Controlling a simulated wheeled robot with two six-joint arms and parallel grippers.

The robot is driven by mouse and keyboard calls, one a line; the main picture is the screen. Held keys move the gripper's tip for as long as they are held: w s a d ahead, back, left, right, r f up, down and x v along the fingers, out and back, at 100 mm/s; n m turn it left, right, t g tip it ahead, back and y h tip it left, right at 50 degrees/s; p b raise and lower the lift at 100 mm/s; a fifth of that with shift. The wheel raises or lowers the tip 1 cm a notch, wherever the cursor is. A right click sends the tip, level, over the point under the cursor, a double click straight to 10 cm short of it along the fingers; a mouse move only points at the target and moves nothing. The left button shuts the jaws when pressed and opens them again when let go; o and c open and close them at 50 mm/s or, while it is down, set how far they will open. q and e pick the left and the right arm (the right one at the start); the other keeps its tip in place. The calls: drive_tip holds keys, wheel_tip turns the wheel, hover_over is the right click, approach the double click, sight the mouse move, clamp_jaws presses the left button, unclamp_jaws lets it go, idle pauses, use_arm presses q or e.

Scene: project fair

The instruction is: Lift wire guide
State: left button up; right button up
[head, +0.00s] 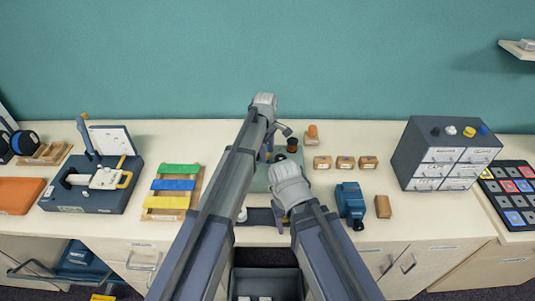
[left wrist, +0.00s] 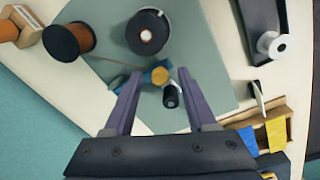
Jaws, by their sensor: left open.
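No part is plainly marked as the wire guide, and I cannot tell for sure which it is. A small blue piece with a yellow end (left wrist: 157,76) lies on the grey-green mat (left wrist: 205,55). A small black cylinder with a pale end (left wrist: 170,96) is beside it. My left gripper (left wrist: 157,73) is open. Its fingertips are on either side of the blue and yellow piece in the left wrist view, with nothing clearly held. In the head view the left gripper (head: 266,153) points down over the mat.
A black spool (left wrist: 147,33) and a copper spool (left wrist: 68,40) stand close by. A white spool (left wrist: 272,44) is on a dark tray. Wooden blocks (head: 345,162), a blue device (head: 351,203) and a drawer unit (head: 445,155) are to the right. Coloured bars (head: 176,184) lie left.

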use_arm(q)
drive_tip(key=shift+c, duration=0.2)
clamp_jaws()
idle(1.1)
